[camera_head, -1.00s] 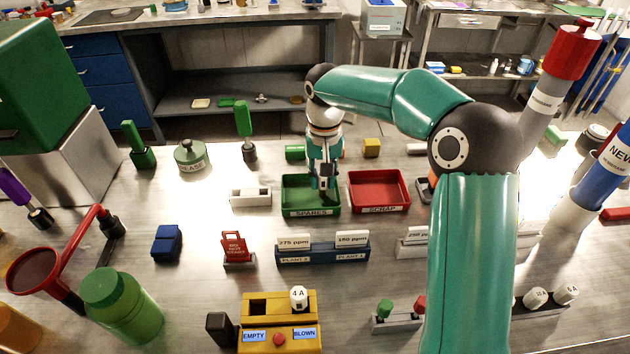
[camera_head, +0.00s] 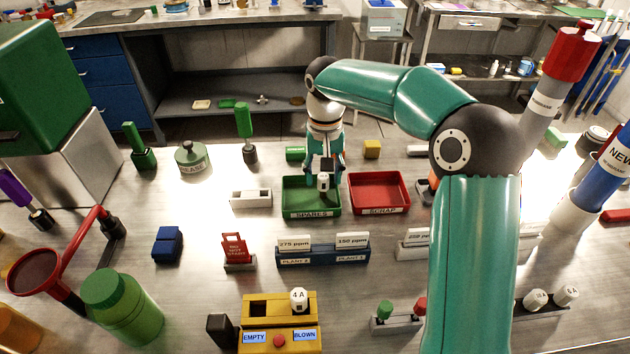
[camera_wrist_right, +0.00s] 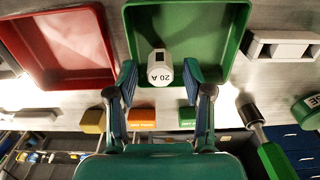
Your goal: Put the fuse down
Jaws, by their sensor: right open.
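A white fuse marked 20 A (camera_wrist_right: 159,70) stands in the green SPARES tray (camera_head: 312,215), near one wall. It also shows in the head view (camera_head: 323,182), below my right gripper (camera_head: 325,168). In the wrist view the right gripper's fingers (camera_wrist_right: 160,72) are spread wide, one on each side of the fuse, with gaps between. The fuse looks upright, label towards the wrist camera. The green tray also shows in the wrist view (camera_wrist_right: 215,70). My left gripper is in neither view.
The red SCRAP tray (camera_head: 380,207) stands right of the green tray. A white holder (camera_head: 250,198) is to its left. In front are a blue block with ppm cards (camera_head: 322,256) and a yellow tester (camera_head: 255,310) holding a 4 A fuse (camera_head: 299,298).

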